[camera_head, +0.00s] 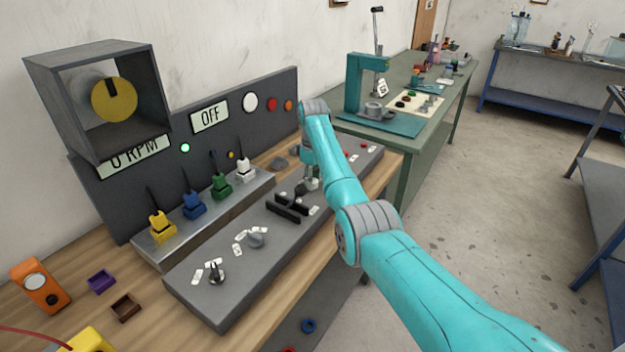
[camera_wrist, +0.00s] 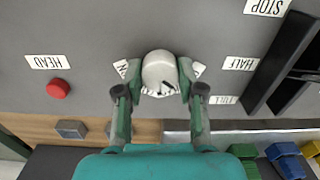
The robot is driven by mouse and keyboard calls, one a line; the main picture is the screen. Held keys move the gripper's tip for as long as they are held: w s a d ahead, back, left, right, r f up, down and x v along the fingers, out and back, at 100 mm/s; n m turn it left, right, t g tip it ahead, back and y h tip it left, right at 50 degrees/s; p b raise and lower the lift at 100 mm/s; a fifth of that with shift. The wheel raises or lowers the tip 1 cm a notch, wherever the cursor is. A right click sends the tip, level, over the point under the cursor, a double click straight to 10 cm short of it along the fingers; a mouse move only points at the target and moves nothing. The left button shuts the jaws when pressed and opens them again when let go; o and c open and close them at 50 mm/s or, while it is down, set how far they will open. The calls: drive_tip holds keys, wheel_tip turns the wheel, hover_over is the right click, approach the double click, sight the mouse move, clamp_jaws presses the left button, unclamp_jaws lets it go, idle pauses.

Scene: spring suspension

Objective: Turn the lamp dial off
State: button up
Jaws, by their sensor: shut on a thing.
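In the wrist view, a round pale grey dial (camera_wrist: 160,68) with a dark pointer mark sits between the fingers of my gripper (camera_wrist: 159,76). The fingers are shut on the dial from left and right. Small white labels beside it are partly hidden by the fingers; one shows an N. In the head view my gripper (camera_head: 309,179) is down at the far half of the grey control panel (camera_head: 215,306), and my arm and gripper partly cover the dial there. Which way the pointer reads is not clear.
Two black lever slots (camera_head: 288,206) stand close to my gripper. A red button (camera_wrist: 57,88) labelled HEAD is on its other side. Another grey knob (camera_head: 256,240) and a toggle switch (camera_head: 215,272) are nearer.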

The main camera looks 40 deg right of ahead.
drive_tip(key=shift+n, duration=1.7)
drive_tip(key=o, duration=1.1)
drive_tip(key=shift+o, duration=0.2)
drive_tip(key=shift+r, duration=0.15)
wheel_tip(320, 180, up, 12)
drive_tip(key=shift+f, duration=0.2)
